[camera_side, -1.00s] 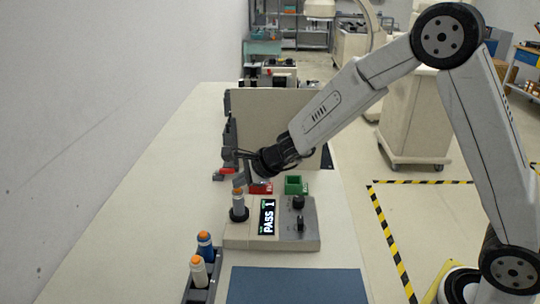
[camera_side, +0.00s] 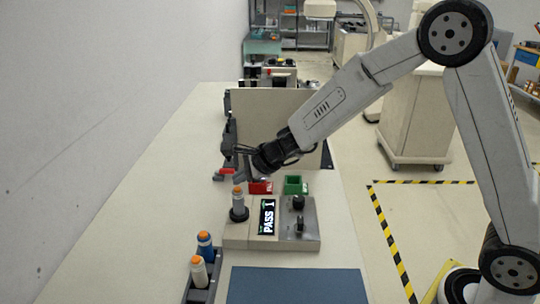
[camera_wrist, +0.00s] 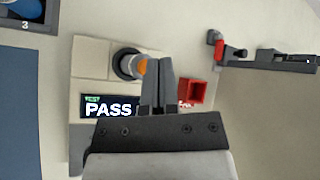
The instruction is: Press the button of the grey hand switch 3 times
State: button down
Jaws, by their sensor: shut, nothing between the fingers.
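A grey hand switch (camera_side: 239,201) with an orange button (camera_side: 238,190) stands upright in a dark round holder on the test box (camera_side: 245,242). The box's display (camera_side: 267,216) reads "PASS 1". My gripper (camera_side: 240,177) is shut and empty, its fingertips just above the orange button with a small gap. In the wrist view my gripper (camera_wrist: 158,62) shows its closed fingers beside the orange button (camera_wrist: 141,67), partly covering it. The display (camera_wrist: 108,106) reads "PASS" there; its right part is hidden by my gripper.
A rack (camera_side: 201,294) at front left holds a blue hand switch (camera_side: 205,242) and a pale one (camera_side: 198,272), both orange-topped. Red (camera_side: 261,187) and green (camera_side: 297,184) bins stand behind the box, before an upright panel (camera_side: 272,120). A blue mat (camera_side: 297,285) lies in front, clear.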

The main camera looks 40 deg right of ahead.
jog(key=shift+r, duration=0.25)
jog(key=shift+r, duration=2.45)
dwell(1.2)
jog(key=shift+r, duration=1.85)
jog(key=shift+f, duration=0.15)
jog(key=shift+f, duration=4.25)
